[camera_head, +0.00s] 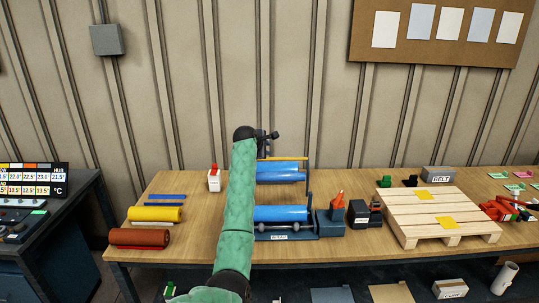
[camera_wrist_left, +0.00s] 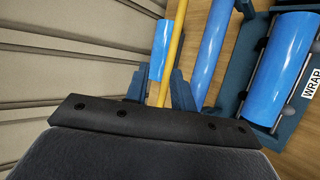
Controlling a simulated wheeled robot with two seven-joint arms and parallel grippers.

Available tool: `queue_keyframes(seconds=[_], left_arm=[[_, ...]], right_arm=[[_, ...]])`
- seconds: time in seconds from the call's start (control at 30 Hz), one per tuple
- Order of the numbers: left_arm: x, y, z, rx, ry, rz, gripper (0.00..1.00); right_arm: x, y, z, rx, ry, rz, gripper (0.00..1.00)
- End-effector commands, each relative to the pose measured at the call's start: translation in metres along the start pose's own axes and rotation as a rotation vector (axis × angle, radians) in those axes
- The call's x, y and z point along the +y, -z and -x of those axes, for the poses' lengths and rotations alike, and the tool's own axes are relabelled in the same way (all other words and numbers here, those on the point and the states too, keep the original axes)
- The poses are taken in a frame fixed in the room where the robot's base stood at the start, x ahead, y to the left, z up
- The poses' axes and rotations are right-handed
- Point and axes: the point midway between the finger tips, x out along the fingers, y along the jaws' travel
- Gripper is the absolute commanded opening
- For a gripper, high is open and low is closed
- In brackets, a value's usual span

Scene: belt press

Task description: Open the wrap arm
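The wrap station has a yellow bar (camera_head: 287,158) across the top of its back part, joined to a dark upright post (camera_head: 308,178) on the right. I take this bar to be the wrap arm. My left gripper (camera_head: 267,138) is at the bar's left end, partly hidden by my green arm. In the left wrist view the yellow bar (camera_wrist_left: 172,50) runs between the two dark blue fingers (camera_wrist_left: 161,92), which stand apart with narrow gaps beside it. Whether they touch it is unclear. My right gripper is not in view.
Blue rolls (camera_head: 280,214) lie in the station below the bar. A white bottle with a red top (camera_head: 214,179) stands left of my arm. Yellow (camera_head: 155,213) and brown (camera_head: 139,237) rolls lie farther left. A wooden pallet (camera_head: 403,217) is at the right. The wall is behind.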

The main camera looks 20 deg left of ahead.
Motion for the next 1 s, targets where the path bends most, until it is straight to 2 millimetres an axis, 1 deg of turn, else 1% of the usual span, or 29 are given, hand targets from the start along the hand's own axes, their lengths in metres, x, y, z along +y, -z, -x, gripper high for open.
queue_keyframes(seconds=[0.03,0.13,0.3,0.57,0.67,0.77,0.83,0.87,1.0], left_arm=[[-0.001,0.000,0.004,0.000,-0.003,0.000,0.25],[0.000,0.000,0.013,0.000,-0.002,0.000,0.25],[0.000,0.000,0.020,0.000,-0.001,0.001,0.25],[0.001,0.000,0.021,0.000,0.000,0.001,0.25],[-0.004,0.001,0.020,0.002,0.003,-0.005,0.25],[-0.022,0.006,0.019,0.012,0.016,-0.037,0.25],[-0.045,0.012,0.019,0.024,0.033,-0.079,0.25],[-0.056,0.015,0.020,0.030,0.042,-0.101,0.25],[-0.116,0.027,0.025,0.056,0.090,-0.226,0.25]], right_arm=[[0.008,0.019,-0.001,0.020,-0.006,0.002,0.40],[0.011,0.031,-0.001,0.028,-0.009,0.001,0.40],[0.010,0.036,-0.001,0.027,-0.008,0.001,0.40],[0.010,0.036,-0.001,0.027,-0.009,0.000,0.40],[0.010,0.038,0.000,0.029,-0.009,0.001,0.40],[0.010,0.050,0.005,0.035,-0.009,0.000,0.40],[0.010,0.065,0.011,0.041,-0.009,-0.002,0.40],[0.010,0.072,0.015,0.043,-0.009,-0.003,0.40],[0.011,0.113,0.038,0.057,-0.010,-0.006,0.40]])
